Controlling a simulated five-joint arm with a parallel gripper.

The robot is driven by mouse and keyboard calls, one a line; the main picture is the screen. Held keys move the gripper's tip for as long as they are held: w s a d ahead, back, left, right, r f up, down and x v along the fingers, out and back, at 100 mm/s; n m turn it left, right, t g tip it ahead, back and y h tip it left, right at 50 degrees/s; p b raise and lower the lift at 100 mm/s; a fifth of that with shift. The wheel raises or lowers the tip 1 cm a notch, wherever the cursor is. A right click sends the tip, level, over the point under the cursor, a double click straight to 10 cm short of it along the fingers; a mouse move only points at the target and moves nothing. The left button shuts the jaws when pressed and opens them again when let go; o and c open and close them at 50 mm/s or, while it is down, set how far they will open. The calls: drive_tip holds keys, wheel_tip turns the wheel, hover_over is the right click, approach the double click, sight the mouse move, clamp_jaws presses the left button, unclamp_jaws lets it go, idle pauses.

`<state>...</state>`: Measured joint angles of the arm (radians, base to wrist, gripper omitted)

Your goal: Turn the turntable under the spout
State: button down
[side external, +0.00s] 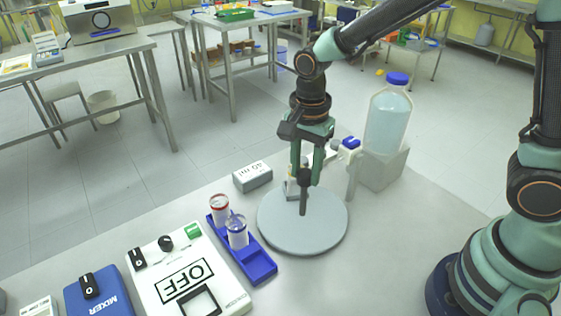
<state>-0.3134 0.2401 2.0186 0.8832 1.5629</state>
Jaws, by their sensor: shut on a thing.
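The turntable (325,230) is a round, light grey disc lying flat on the worktop. My gripper (304,178) points down over its back half, with its jaws shut on a dark upright peg (303,202) that appears to stand on the disc. A small pale vessel with a yellowish band (291,188) is just left of the jaws, partly hidden by them. A large bottle of pale blue liquid with a blue cap (388,122) stands on a grey block to the right. A blue-topped fitting (351,144) is beside it; the spout's outlet is hard to make out behind my gripper.
A blue rack (258,262) with two capped glass vessels stands close left of the turntable. A grey box marked 40 ml (252,177) is behind it. A white switch box reading OFF (187,277) and a blue mixer (98,293) are at front left. The worktop right of the turntable is clear.

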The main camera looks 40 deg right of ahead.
drive_tip(key=shift+m, duration=6.4)
drive_tip(key=shift+c, duration=2.2)
unclamp_jaws()
wheel_tip(320, 180, up, 12)
drive_tip(key=shift+r, duration=0.1)
